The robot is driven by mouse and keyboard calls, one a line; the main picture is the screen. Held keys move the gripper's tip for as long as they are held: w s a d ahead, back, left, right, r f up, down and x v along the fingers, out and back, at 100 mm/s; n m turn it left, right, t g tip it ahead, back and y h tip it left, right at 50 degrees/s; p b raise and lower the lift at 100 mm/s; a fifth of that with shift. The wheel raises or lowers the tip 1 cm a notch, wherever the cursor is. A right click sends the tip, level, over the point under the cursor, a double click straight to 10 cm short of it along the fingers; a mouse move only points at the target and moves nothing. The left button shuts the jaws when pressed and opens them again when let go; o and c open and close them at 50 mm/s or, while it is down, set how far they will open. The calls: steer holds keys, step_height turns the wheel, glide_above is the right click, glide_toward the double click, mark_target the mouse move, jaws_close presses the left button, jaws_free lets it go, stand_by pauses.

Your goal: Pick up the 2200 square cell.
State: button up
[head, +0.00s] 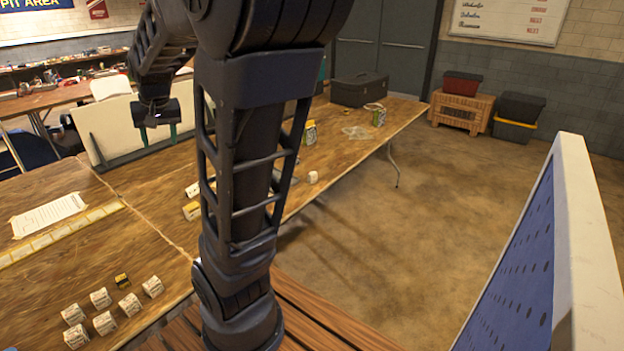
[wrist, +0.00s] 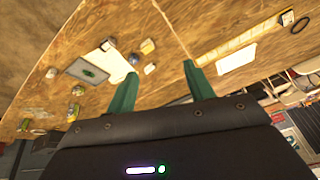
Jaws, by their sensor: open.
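The label 2200 is not readable in either view, so I cannot tell which block is the 2200 square cell. Several small white blocks with print, such as this white block (head: 101,298), stand on the near table at lower left in the head view. A yellow and white block (head: 192,210) and another white block (head: 193,189) sit further up the table, partly beside my arm. My gripper (head: 157,133) hangs open and empty above the tables at upper left. In the wrist view my gripper (wrist: 160,73) shows two green fingers spread apart, with small blocks (wrist: 147,47) on the table beyond.
A paper sheet (head: 47,215) and a pale yellow strip (head: 62,234) lie at left. A cream panel (head: 130,131) stands upright beneath my gripper. A black case (head: 359,89) is on the far table.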

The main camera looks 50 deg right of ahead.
steer(key=w+d+f+m+g+h, duration=0.1)
steer(key=w+d+f+m, duration=0.3)
steer(key=d, duration=0.7)
steer(key=w+d+f+m, duration=0.2)
steer(key=w+d+f, duration=0.25)
steer(key=d, duration=0.65)
steer(key=w+d+f+m+g+h, duration=0.1)
steer(key=w+d+f+m, duration=0.2)
steer(key=w+d, duration=0.55)
steer(key=m+g+h, duration=0.2)
steer(key=m+g, duration=0.1)
steer(key=m, duration=0.4)
glide_toward(312, 172)
steer(key=f, duration=0.1)
steer(key=x, duration=1.1)
steer(key=shift+s, duration=0.25)
steer(key=c, duration=1.1)
steer(key=shift+c, duration=0.2)
steer(key=shift+r, duration=0.15)
